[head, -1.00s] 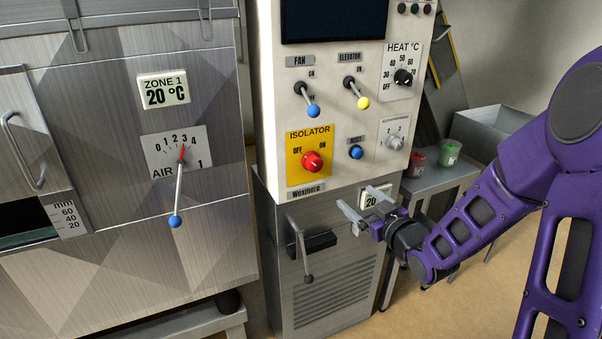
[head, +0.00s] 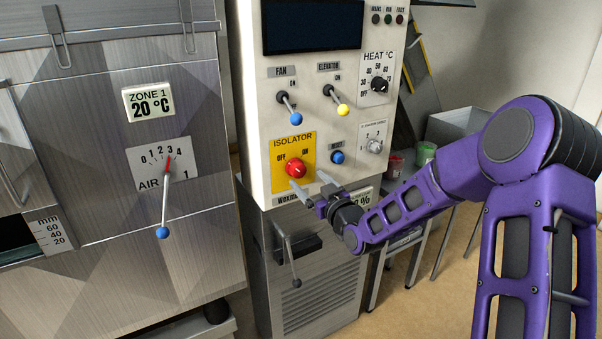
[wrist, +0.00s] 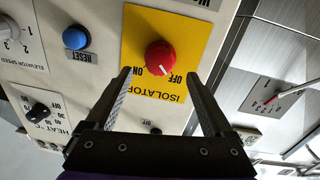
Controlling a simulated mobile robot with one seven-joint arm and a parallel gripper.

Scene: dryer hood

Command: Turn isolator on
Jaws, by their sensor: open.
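The isolator's red round knob (head: 296,168) sits on a yellow plate (head: 280,179) marked OFF on the left and ON on the right. In the wrist view the panel appears upside down, and a white mark on the knob (wrist: 160,56) points nearer OFF than ON. My gripper (head: 311,185) is open and empty, just below and in front of the knob. In the wrist view the knob lies between and just beyond the fingertips (wrist: 160,74). I see no contact with it.
A blue reset button (head: 337,158) is right of the isolator. Fan (head: 290,110) and elevator (head: 338,101) levers project above it. A speed knob (head: 374,146) and heat knob (head: 380,85) are further right. A handle (head: 293,260) projects from the lower cabinet.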

